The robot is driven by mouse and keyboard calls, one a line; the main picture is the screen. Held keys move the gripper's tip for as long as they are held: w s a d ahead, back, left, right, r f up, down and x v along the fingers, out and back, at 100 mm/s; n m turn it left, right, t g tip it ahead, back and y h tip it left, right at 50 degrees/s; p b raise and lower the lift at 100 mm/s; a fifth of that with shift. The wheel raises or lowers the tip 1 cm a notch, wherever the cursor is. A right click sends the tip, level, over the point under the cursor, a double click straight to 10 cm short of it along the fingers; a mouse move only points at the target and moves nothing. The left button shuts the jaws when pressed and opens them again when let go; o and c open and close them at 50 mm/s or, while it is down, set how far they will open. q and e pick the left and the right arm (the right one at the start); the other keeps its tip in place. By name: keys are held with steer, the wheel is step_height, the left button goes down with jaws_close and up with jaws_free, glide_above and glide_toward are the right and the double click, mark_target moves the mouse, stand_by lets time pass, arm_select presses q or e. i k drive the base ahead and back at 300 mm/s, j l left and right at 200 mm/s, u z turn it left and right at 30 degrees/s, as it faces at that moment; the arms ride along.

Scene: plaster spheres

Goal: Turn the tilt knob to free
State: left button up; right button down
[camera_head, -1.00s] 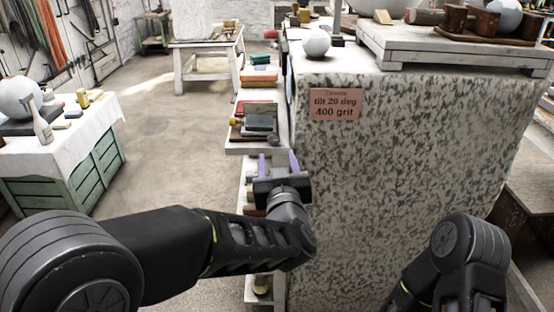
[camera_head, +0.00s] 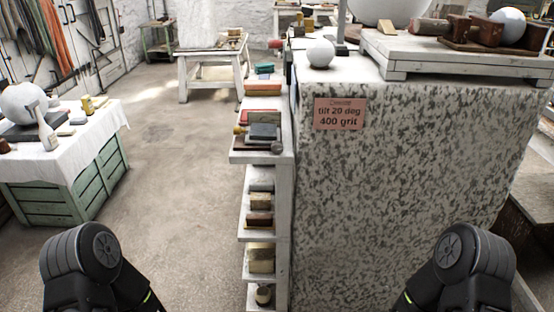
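No tilt knob can be made out in the head view. A pink sign (camera_head: 340,114) reading "tilt 20 deg" and "400 grit" is fixed to the front of a large speckled stone block (camera_head: 400,180). A small white sphere (camera_head: 320,53) sits on the block's top at its left corner. Part of a large white sphere (camera_head: 392,8) shows at the top edge, cut off by the frame. Only links of my two arms show at the lower left and lower right. Both grippers are outside the picture.
A narrow white shelf unit (camera_head: 238,156) with sanding blocks stands against the block's left side. A low wooden platform (camera_head: 465,66) with tools and a sphere lies on top. A cloth-covered table (camera_head: 80,148) stands at left. The floor (camera_head: 180,190) between is clear.

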mark_target(277, 147)
steer(key=l+u, duration=0.1)
steer(key=u, duration=0.35)
steer(key=l+u, duration=0.35)
steer(key=l, duration=0.5)
steer(key=l+u, duration=0.4)
steer(key=l, duration=0.45)
steer(key=k+l, duration=0.1)
steer(key=l, duration=0.4)
